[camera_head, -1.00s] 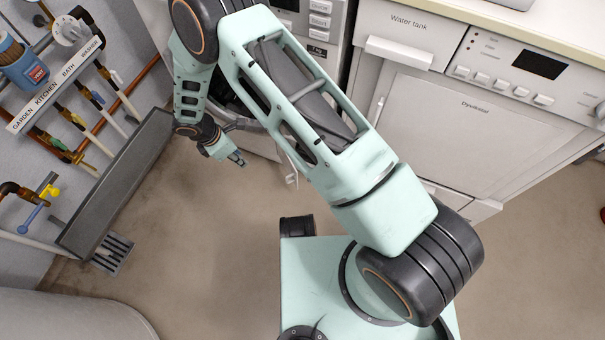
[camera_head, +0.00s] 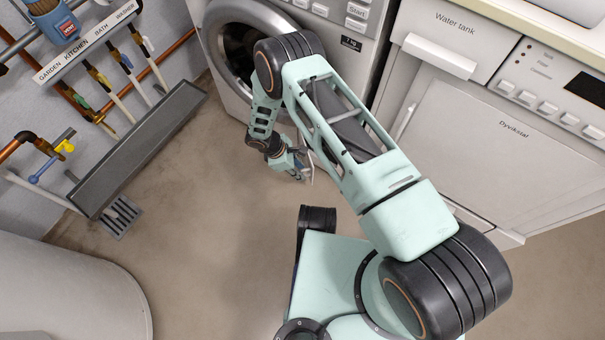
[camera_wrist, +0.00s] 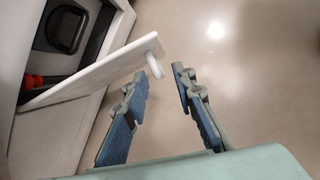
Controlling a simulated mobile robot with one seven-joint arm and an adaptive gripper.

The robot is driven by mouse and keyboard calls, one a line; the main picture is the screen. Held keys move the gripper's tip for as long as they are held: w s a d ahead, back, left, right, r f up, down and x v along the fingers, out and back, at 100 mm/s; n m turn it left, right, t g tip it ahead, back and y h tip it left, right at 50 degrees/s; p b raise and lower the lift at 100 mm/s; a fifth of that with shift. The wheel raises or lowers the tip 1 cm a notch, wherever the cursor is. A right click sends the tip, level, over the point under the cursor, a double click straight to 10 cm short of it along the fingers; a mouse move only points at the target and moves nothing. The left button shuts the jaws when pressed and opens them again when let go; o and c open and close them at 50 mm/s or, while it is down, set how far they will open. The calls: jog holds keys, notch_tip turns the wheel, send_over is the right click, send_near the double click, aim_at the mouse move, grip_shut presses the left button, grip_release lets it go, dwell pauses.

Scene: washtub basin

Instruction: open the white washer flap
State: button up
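The white washer flap (camera_wrist: 98,74) stands swung out from the washer's front in the wrist view. A small rounded white tab (camera_wrist: 154,66) sticks out near its free end. Behind it the opening shows a dark recess with a black ring-shaped part (camera_wrist: 66,28) and a red knob (camera_wrist: 34,81). In the head view my gripper (camera_head: 299,174) is low before the washer (camera_head: 228,88); the flap is mostly hidden there.
A dryer-like white cabinet (camera_head: 480,150) stands right of the washer. Pipes and a grey trough (camera_head: 140,150) line the left wall, with a floor drain (camera_head: 120,216) below. A large pale rounded tub (camera_head: 70,295) is at lower left. The floor between is clear.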

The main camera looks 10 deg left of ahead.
jog(key=shift+x, duration=1.35)
jog(key=shift+c, duration=0.6)
grip_shut()
